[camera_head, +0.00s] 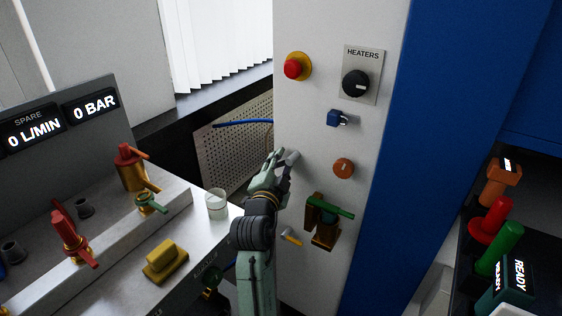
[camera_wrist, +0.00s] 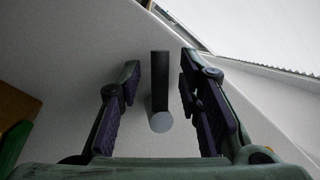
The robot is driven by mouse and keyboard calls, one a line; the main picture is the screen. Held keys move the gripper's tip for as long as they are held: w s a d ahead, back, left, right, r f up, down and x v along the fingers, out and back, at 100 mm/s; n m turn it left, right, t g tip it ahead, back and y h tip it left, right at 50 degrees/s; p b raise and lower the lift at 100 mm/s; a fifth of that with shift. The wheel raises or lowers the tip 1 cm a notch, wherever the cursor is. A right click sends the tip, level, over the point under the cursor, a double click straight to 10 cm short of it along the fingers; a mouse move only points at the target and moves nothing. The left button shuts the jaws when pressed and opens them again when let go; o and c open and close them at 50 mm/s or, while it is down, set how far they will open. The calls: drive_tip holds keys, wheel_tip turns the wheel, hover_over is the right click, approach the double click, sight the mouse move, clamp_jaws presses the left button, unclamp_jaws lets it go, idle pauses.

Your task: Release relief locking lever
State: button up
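A short dark rod with a pale grey round end (camera_wrist: 160,122) sticks out from the light grey panel, and it is likely the relief locking lever, though no label on it shows. In the head view its pale end (camera_head: 291,157) shows at my fingertips. My gripper (camera_head: 278,161) is at the left part of the panel front. In the wrist view my gripper (camera_wrist: 160,88) is open, with one finger on each side of the rod. A gap shows on both sides, so the fingers look apart from it. How far the fingertips are from the panel is hard to tell.
The panel carries a red button (camera_head: 293,68), a black heaters knob (camera_head: 355,84), a blue key switch (camera_head: 339,118), an orange knob (camera_head: 343,168), a green-handled brass valve (camera_head: 325,220) and a small yellow lever (camera_head: 291,237). The left bench holds red-handled valves (camera_head: 72,237) and a white cup (camera_head: 216,204).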

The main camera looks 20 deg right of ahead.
clamp_jaws()
idle(0.4)
